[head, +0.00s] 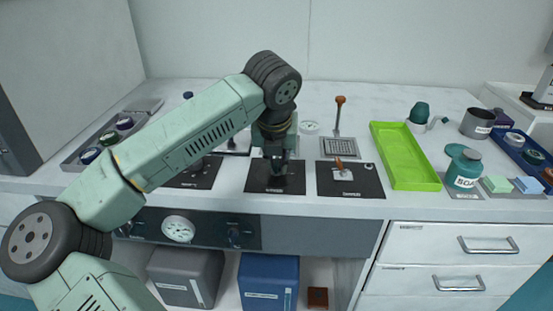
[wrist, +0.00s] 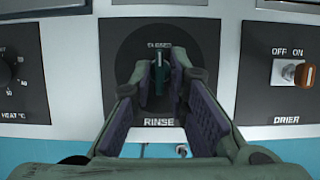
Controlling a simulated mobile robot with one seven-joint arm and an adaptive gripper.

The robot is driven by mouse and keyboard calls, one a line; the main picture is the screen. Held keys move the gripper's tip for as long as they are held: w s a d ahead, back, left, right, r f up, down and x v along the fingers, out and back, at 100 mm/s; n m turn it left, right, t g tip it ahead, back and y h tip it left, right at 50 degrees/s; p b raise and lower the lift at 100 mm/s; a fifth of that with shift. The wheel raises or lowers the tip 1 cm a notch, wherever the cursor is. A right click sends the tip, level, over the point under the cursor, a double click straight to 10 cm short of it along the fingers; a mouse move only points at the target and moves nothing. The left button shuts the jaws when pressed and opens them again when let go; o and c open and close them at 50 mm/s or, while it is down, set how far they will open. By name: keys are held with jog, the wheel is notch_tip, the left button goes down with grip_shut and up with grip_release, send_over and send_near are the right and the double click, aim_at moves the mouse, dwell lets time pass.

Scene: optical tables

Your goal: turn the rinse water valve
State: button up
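The rinse valve (wrist: 158,75) is a dark upright handle on a black plate (wrist: 218,50) marked RINSE, in the wrist view. It points up toward a label that appears to read CLOSED. My gripper (wrist: 159,82) is open, with one padded finger on each side of the handle and small gaps showing. In the head view my gripper (head: 275,168) points down over the middle black plate (head: 262,187) on the table and hides most of the valve.
A drier switch plate (wrist: 285,75) with an orange-brown knob is to the right. A heat knob (wrist: 5,72) is to the left. A green tray (head: 405,180), a soap bottle (head: 465,170) and a grey mug (head: 478,123) stand farther right.

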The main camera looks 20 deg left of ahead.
grip_shut()
jog(key=shift+f+m+b, duration=0.1)
jog(key=shift+m+b, duration=0.2)
jog(key=shift+b, duration=0.05)
jog(key=shift+a+m+h+b, duration=0.15)
jog(key=shift+m+h+b, duration=0.35)
jog(key=shift+m+b, duration=0.4)
jog(key=m+h, duration=0.1)
jog(key=m, duration=0.1)
jog(key=m+h+b, duration=0.1)
jog(key=m, duration=0.2)
jog(key=shift+a, duration=0.15)
jog(key=m+h, duration=0.1)
jog(key=m, duration=0.2)
jog(key=m+g, duration=0.1)
jog(key=m, duration=0.1)
jog(key=shift+w+a+r+m+h+p, duration=0.15)
jog(key=shift+w+r+m+h+p, duration=0.05)
jog(key=shift+m+h+p, duration=0.2)
jog(key=shift+w+m+g+h+p, duration=0.15)
jog(key=shift+m+g+p, duration=0.3)
jog(key=shift+m, duration=0.7)
jog(key=shift+s+m+g+h+p, duration=0.1)
jog(key=shift+m+g+h+p, duration=0.3)
jog(key=shift+m, duration=0.75)
jog(key=shift+f, duration=0.1)
